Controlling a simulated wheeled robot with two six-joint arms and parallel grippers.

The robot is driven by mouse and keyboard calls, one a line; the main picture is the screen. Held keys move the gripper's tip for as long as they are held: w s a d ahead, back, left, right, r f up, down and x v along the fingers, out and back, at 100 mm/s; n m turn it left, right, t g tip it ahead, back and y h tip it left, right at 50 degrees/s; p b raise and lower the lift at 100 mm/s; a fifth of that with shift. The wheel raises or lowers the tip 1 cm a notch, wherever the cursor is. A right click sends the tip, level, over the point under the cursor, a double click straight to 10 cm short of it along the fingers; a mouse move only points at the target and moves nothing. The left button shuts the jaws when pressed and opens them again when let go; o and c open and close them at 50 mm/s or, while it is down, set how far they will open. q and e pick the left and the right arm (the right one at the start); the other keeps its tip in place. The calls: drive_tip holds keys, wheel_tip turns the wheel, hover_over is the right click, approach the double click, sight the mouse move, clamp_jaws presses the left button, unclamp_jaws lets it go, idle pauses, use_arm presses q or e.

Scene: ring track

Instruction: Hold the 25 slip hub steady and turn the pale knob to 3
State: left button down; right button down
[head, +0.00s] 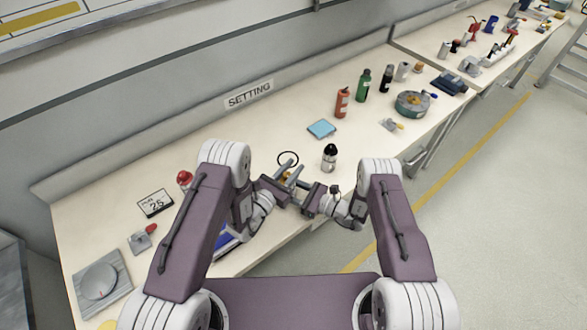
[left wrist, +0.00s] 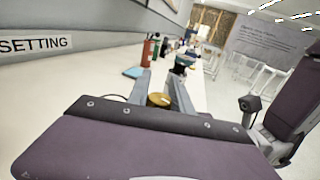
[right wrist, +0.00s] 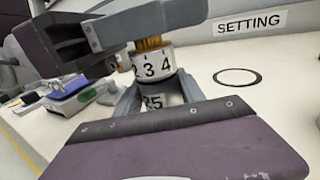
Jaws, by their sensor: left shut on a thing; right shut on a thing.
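The hub (right wrist: 158,102) carries a "25" and stands between the fingers of my right gripper (right wrist: 155,100), which is shut on it. Above it is a pale ring, the pale knob (right wrist: 154,65), showing 2, 3 and 4, with 3 near the middle. A brass-coloured top (right wrist: 150,43) rises from it; it also shows in the left wrist view (left wrist: 158,100). My left gripper (left wrist: 160,92) is shut on this top part. In the head view, my left gripper (head: 290,180) and right gripper (head: 303,194) meet there, hiding most of the assembly. I cannot tell which mark the 3 lines up with.
A black ring (right wrist: 237,77) lies flat beside the hub. A black-topped bottle (head: 329,160), a blue pad (head: 321,129), a red bottle (head: 342,103) and a green bottle (head: 363,86) stand behind. A card reading 25 (head: 155,203) and a dial plate (head: 120,276) are at left.

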sight(284, 178)
idle(0.5)
use_arm(q)
drive_tip(key=c, duration=1.1)
unclamp_jaws()
drive_tip(key=shift+a, duration=0.1)
drive_tip(key=v, duration=0.7)
drive_tip(key=shift+s+a, duration=0.1)
drive_tip(key=shift+s, duration=0.1)
